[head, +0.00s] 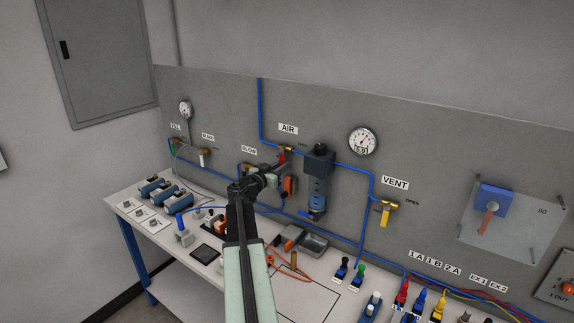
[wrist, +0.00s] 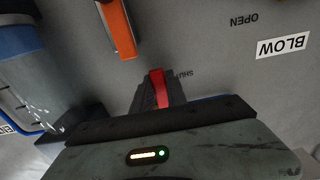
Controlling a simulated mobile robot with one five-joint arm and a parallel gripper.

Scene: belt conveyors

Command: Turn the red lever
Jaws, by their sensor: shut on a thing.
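The red lever (head: 282,157) shows in the head view on the wall panel, below the AIR label, at a brass valve on the blue air line. In the wrist view, which is upside down, the red lever (wrist: 160,86) lies between the dark fingers of my gripper (wrist: 155,97), beside the SHUT marking. My gripper (head: 277,178) is shut on the lever at the panel. The fingers hide part of the lever, and my arm hides some of the panel below.
An orange handle (head: 290,186) stands close by the gripper; it also shows in the wrist view (wrist: 118,28). The blue filter unit (head: 318,185) is just to the right. A bench with blue cylinders (head: 152,187) and a grey tray (head: 313,244) lies below.

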